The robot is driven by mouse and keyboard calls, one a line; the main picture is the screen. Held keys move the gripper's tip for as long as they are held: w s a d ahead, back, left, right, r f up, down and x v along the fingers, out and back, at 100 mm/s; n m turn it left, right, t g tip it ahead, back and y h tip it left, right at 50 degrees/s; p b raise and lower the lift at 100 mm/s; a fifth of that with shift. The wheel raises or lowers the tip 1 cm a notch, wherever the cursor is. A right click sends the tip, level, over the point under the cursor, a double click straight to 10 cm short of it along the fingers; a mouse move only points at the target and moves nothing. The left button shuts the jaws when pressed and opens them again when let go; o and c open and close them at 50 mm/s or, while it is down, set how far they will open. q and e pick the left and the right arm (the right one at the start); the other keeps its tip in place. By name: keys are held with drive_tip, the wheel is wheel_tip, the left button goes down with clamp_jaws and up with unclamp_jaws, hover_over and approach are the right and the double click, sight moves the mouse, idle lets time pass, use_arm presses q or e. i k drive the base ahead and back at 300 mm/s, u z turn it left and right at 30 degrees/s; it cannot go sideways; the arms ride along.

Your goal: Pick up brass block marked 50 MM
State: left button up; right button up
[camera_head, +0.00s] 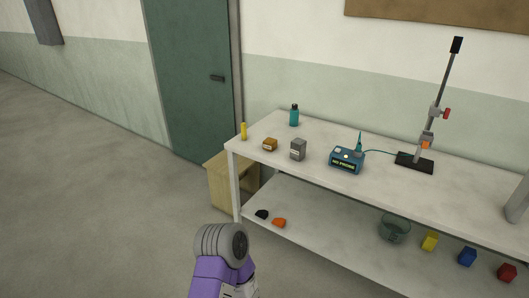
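A small brass-coloured block (270,145) stands on the bench top (380,178), near its left end. It has a pale label on its front, too small to read. A larger grey block (299,149) with a pale label stands just to its right, with a narrow gap between them. A purple and grey arm link of mine rises at the bottom middle, in front of the bench. Neither gripper shows in the picture.
On the bench are a yellow cylinder (243,131), a teal bottle (294,115), a blue meter (346,160) and a black-based stand (414,162). The lower shelf (325,235) holds a clear bowl (394,229) and coloured blocks. Open floor lies left.

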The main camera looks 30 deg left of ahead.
sight(270, 144)
drive_tip(key=u, duration=0.8)
drive_tip(key=i, duration=0.5)
drive_tip(key=u, duration=0.05)
